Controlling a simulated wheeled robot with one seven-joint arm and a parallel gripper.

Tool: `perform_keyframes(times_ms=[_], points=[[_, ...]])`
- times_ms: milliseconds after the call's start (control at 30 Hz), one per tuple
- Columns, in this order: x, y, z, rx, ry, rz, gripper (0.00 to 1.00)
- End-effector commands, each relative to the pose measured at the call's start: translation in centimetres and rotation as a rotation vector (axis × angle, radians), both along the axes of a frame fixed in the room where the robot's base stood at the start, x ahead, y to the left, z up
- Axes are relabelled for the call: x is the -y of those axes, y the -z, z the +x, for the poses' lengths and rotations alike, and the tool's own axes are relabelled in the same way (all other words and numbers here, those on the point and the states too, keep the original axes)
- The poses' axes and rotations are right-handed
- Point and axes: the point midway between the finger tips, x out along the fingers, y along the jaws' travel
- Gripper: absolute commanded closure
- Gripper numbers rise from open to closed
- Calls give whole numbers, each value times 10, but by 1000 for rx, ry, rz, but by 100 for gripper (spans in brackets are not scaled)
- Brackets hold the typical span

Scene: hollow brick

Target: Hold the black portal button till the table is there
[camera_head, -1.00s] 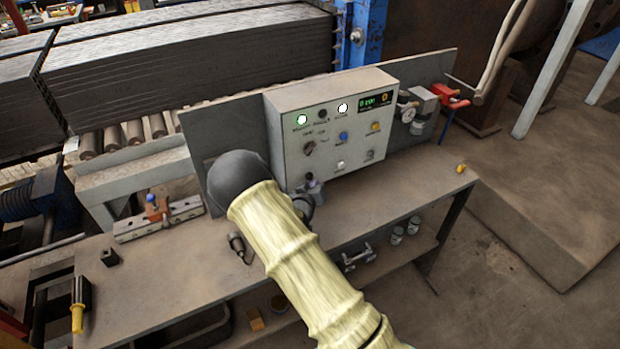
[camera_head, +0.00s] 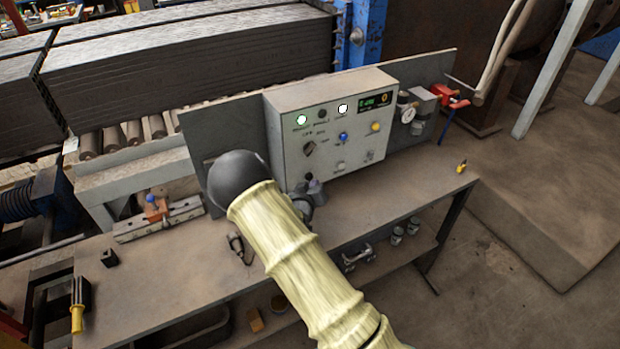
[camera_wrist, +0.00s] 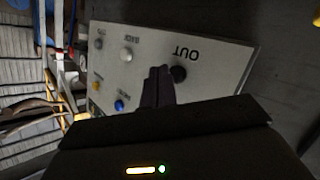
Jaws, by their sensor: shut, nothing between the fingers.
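The black button (camera_wrist: 179,74) sits on the pale control panel beside the upside-down word OUT in the wrist view. In the head view a small dark knob (camera_head: 308,177) shows low on the panel, just above my gripper (camera_head: 315,189). My gripper is shut and empty. In the wrist view its fingertips (camera_wrist: 158,72) point at the panel right beside the black button. I cannot tell whether they touch it. I cannot tell which thing is the portal's table.
A blue button (camera_head: 343,136), a yellow button (camera_head: 375,127) and a white button (camera_head: 340,166) share the panel. A gauge (camera_head: 408,115) and red-handled valve (camera_head: 446,95) are to its right. Grey stacked slabs (camera_head: 190,60) stand behind rollers. The bench's right part (camera_head: 420,185) is mostly clear.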

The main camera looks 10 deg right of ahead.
Motion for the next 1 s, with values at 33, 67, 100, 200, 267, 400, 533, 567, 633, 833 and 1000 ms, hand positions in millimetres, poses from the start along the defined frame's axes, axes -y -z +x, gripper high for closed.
perform_keyframes(times_ms=[33,67,100,200,267,400,533,567,633,833,1000], points=[[0,0,0,0,0,0,100],[0,0,0,0,0,0,100],[0,0,0,0,0,0,100],[0,0,0,0,0,0,100],[0,0,0,0,0,0,100],[0,0,0,0,0,0,100],[0,0,0,0,0,0,100],[0,0,0,0,0,0,100],[-1,0,2,1,0,0,100],[-3,0,8,2,1,0,100],[-3,-1,8,0,0,1,100]])
